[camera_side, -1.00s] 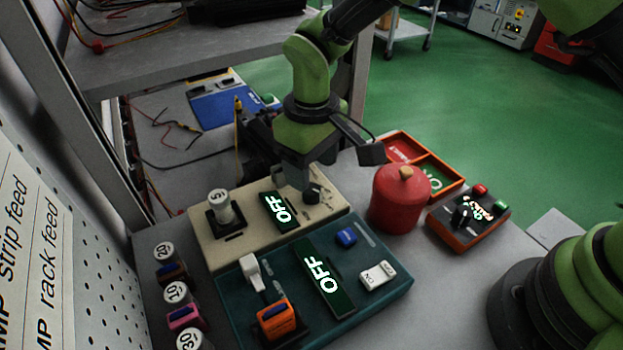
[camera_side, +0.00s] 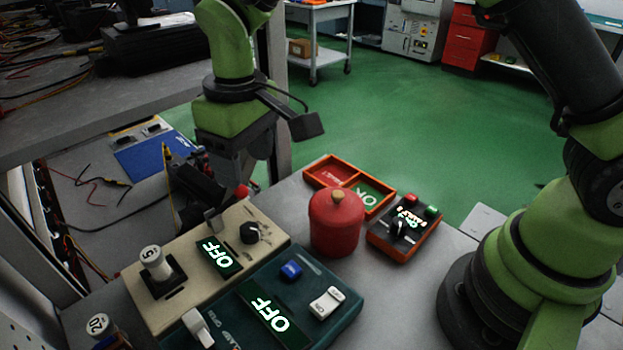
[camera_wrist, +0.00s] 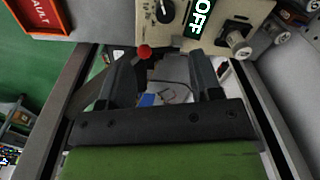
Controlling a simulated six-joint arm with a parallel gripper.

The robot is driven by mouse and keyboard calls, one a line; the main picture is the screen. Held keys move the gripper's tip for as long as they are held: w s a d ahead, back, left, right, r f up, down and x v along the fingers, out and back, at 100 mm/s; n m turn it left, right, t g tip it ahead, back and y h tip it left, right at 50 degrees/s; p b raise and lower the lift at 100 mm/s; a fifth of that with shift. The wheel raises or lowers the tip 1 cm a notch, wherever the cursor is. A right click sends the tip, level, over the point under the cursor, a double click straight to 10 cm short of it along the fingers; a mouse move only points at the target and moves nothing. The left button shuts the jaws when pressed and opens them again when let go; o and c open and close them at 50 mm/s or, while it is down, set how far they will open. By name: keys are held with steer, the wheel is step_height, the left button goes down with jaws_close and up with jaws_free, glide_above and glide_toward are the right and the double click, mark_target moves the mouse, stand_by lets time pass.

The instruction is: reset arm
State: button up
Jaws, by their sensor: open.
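My gripper (camera_side: 212,205) hangs at the far side of the cream panel (camera_side: 140,293) in the side view, with its fingers pointing down and toward the panel. In the wrist view my gripper (camera_wrist: 163,72) has its two dark fingers spread apart, with nothing held between them. The cream panel (camera_wrist: 225,15) lies beyond the fingertips there. A red ball-shaped knob (camera_wrist: 143,52) shows close to the left finger; it also shows beside the gripper in the side view (camera_side: 241,191). I cannot tell whether the gripper touches it.
The cream panel carries an OFF display (camera_side: 218,257), a black knob (camera_side: 250,232) and a white-capped part (camera_side: 152,262). A teal panel (camera_side: 335,318) sits in front. A red canister (camera_side: 336,228), an orange-rimmed tray (camera_side: 345,163) and an orange control box (camera_side: 404,240) stand right.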

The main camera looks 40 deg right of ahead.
steer(key=s+d+r+m+t+y, duration=0.1)
steer(key=s+d+r+m+t, duration=0.1)
steer(key=s+d+r, duration=0.4)
steer(key=s+d+r+m+t+y, duration=0.1)
steer(key=s+d+r+m, duration=0.15)
steer(key=r, duration=0.45)
steer(key=s+d+r+m+t, duration=0.1)
steer(key=s+d+m+t, duration=0.2)
steer(key=s, duration=0.8)
steer(key=shift+s+d+r+t, duration=0.2)
steer(key=shift+d+t, duration=0.3)
steer(key=shift+d, duration=0.7)
